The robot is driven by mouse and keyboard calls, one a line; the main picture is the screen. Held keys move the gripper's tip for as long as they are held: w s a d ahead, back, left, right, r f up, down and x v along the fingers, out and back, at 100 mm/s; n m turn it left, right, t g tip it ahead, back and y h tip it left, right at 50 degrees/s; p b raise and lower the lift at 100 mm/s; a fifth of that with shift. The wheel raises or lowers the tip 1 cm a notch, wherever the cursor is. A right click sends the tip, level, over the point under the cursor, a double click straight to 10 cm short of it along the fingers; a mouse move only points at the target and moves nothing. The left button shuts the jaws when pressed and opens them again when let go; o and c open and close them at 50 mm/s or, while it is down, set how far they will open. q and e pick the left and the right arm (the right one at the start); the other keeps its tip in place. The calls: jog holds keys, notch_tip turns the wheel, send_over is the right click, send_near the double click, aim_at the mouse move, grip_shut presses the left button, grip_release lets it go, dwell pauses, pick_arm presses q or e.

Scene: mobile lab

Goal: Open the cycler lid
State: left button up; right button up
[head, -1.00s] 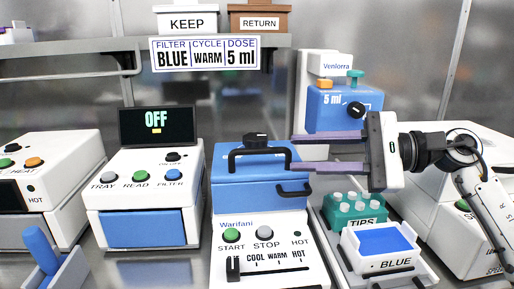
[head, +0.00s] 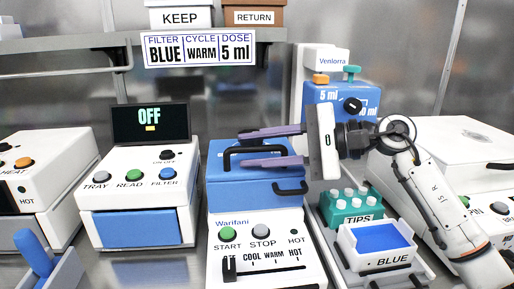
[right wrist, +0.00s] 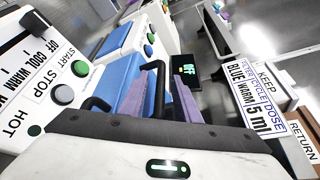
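The cycler, labelled Waritani (head: 255,240), stands in the middle of the head view with its blue lid (head: 245,190) down. A black bar handle (head: 229,160) stands on the lid top, and a smaller black handle (head: 291,187) is on its right front. My right gripper (head: 242,148) reaches in from the right, its two purple fingers apart over the lid, one above and one below the top handle's bar in the picture. My left gripper is not in view.
A white reader with an OFF screen (head: 150,122) stands left of the cycler. A teal tips rack (head: 338,212) and a BLUE tray (head: 352,243) are to its right, with a blue-and-white Venlorra dispenser (head: 322,97) behind. A shelf (head: 80,42) runs above.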

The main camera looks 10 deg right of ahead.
grip_shut()
jog(key=shift+r, duration=0.1)
